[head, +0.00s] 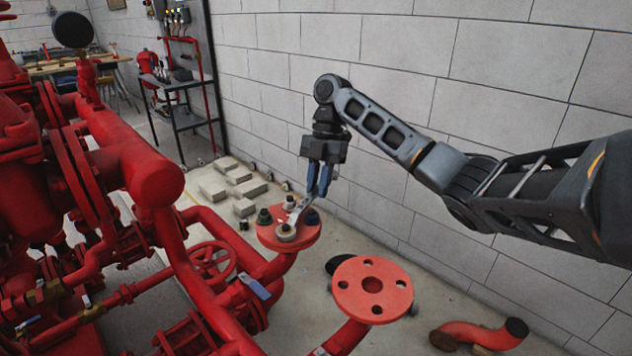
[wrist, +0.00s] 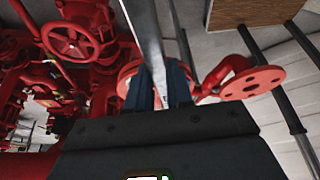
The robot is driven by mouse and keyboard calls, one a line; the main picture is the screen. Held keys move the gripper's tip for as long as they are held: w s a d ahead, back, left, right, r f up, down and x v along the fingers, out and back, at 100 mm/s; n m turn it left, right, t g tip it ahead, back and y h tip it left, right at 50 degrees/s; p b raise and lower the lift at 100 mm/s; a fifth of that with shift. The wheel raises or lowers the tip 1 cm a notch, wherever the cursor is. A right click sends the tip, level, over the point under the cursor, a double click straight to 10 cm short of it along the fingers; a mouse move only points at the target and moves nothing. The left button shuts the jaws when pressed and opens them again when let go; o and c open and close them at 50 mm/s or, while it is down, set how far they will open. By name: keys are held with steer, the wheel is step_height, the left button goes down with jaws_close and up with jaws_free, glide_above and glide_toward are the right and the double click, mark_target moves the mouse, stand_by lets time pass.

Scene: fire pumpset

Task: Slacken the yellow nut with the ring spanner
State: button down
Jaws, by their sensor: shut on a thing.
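My gripper (head: 318,193) points down above the red pipe flange (head: 300,240), its blue fingers shut on the ring spanner (head: 299,212). The grey spanner slopes down and left from the fingers. Its ring end lies over the pale, yellowish nut (head: 286,232) at the flange's front; I cannot tell whether the ring is fully seated around it. In the wrist view the spanner (wrist: 150,40) runs up and away from between the fingers (wrist: 161,88), and its far end is out of frame. Other nuts, dark or pale with dark tops, stand around the flange.
A second red flange (head: 372,290) with open bolt holes is at front right. A red handwheel (head: 212,262) and thick red pipes stand close on the left. Pale blocks (head: 240,182) lie behind on the floor. A block wall (head: 400,70) runs behind my arm.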

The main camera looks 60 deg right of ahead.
steer(key=shift+a+r, duration=0.15)
steer(key=shift+r+p, duration=2.5)
steer(key=shift+p, duration=0.2)
steer(key=shift+f, duration=0.2)
steer(key=shift+f+b, duration=0.9)
steer(key=shift+f, duration=0.2)
steer(key=shift+d+f+b, duration=0.2)
steer(key=shift+f+b, duration=0.5)
steer(key=shift+f, duration=0.7)
